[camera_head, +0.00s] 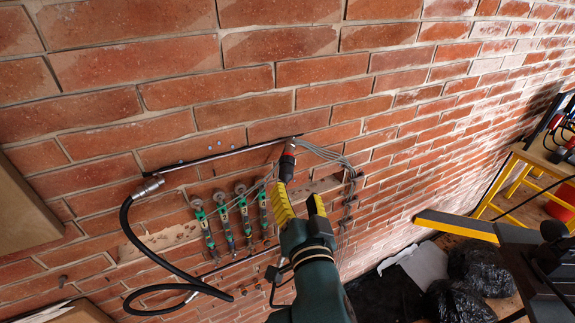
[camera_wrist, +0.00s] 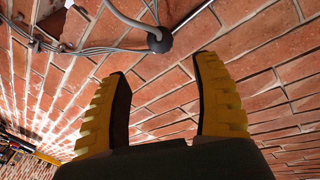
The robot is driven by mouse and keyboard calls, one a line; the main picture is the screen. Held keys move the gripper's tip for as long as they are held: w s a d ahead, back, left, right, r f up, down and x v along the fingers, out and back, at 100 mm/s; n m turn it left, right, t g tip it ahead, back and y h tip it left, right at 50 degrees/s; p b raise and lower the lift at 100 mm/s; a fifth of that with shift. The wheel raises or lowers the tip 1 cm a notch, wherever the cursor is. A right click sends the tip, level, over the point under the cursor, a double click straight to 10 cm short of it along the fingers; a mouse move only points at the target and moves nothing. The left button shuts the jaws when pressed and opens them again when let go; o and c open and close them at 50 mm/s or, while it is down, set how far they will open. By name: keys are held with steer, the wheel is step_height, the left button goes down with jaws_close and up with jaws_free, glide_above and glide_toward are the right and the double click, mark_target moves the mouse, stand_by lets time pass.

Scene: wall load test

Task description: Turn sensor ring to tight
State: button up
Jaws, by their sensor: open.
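My gripper (camera_head: 298,196) is open, its yellow ridged fingers pointing at the brick wall. In the wrist view the fingers (camera_wrist: 162,75) stand apart with only brick seen between them. A dark connector with a reddish band (camera_head: 287,162) sits just beyond the left fingertip in the head view, at the right end of a thin black rod (camera_head: 225,154). In the wrist view a dark round fitting (camera_wrist: 160,40) with a grey cable and a thin rod lies beyond the fingertips, apart from them. I cannot clearly make out the sensor ring or its tight mark.
Several green-and-grey devices (camera_head: 222,218) hang on the wall left of my gripper. A black hose (camera_head: 130,240) loops from a silver coupling (camera_head: 148,187). Grey cables (camera_head: 325,154) run beside the connector. Black bags (camera_head: 484,265) and a yellow bench (camera_head: 530,160) stand at the right.

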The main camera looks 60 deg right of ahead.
mark_target(287, 163)
steer(key=x, duration=1.1)
steer(key=shift+w+d, duration=0.2)
steer(key=shift+w, duration=0.05)
jaws_close()
